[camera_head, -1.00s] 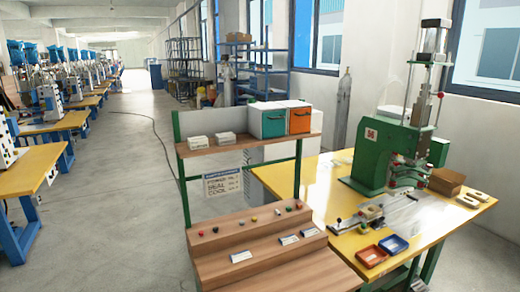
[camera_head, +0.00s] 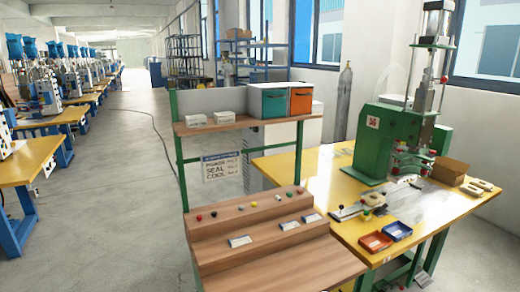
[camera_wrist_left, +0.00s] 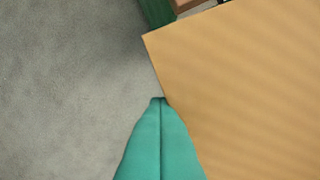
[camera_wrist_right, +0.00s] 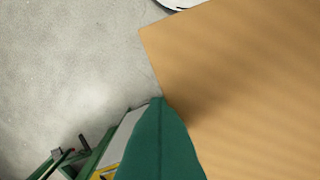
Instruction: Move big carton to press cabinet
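A large flat tan cardboard-coloured surface, which looks like the big carton, fills the right of the left wrist view (camera_wrist_left: 250,85) and of the right wrist view (camera_wrist_right: 250,80). Only one corner and parts of its edges show. My left gripper (camera_wrist_left: 160,100) has its teal fingers closed together at that edge. My right gripper (camera_wrist_right: 160,100) also looks closed at the edge. I cannot tell whether either one presses on the carton. Neither gripper nor the big carton shows in the head view. A pale cabinet (camera_head: 308,128) stands behind the rack; I cannot tell if it is the press cabinet.
A wooden-shelved rack (camera_head: 235,252) stands close ahead. The yellow table (camera_head: 330,185) on the right carries a green press (camera_head: 378,145), a small brown box (camera_head: 449,171), a red tray (camera_head: 374,242) and a blue tray (camera_head: 398,231).

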